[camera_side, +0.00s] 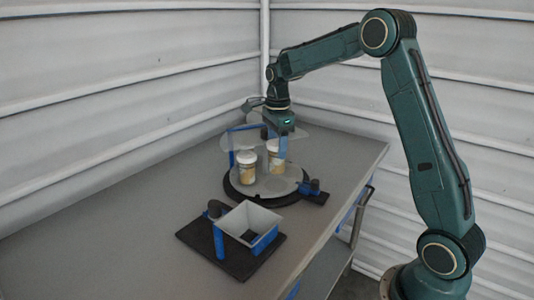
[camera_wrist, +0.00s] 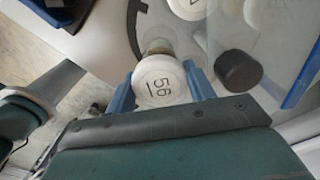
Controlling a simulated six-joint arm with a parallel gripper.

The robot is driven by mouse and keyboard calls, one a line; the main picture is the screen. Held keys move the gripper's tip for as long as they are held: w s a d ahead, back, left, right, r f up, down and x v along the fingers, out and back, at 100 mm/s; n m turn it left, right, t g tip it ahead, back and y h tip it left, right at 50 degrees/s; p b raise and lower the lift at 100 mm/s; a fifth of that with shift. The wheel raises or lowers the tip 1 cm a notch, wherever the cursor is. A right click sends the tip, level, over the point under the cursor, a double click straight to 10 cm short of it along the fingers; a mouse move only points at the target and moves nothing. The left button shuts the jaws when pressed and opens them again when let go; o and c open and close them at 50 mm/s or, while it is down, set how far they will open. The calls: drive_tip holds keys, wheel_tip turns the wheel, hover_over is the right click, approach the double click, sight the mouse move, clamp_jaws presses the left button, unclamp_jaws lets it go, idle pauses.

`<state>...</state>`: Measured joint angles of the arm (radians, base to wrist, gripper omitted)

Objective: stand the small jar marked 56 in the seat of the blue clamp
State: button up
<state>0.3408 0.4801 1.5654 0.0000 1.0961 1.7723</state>
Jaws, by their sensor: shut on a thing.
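A small jar with a white lid marked 56 (camera_wrist: 159,80) is between the blue fingers of my gripper (camera_wrist: 161,88) in the wrist view. The fingers are shut on it. In the side view my gripper (camera_side: 276,148) points down over the round stand, with this jar (camera_side: 276,161) upright at its fingers. I cannot tell whether the jar still touches the plate below. Blue parts show at the stand's right edge (camera_side: 311,187) and beside the hopper; I cannot tell for certain which is the blue clamp.
A second white-lidded jar (camera_side: 246,168) stands just left on the round plate (camera_side: 262,190). A blue frame and clear panels (camera_side: 238,140) stand close around the jars. A grey hopper (camera_side: 250,219) sits on a dark base in front. The table's left part is clear.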

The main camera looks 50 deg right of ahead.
drive_tip(key=s+a, duration=0.2)
drive_tip(key=a, duration=0.8)
drive_tip(key=s+a+r, duration=0.1)
drive_tip(key=s+a, duration=0.1)
drive_tip(key=a, duration=0.8)
drive_tip(key=shift+s+r, duration=0.15)
drive_tip(key=shift+s, duration=0.05)
drive_tip(key=shift+f, duration=0.2)
drive_tip(key=shift+f, duration=3.75)
drive_tip(key=shift+f, duration=0.3)
drive_tip(key=o, duration=0.9)
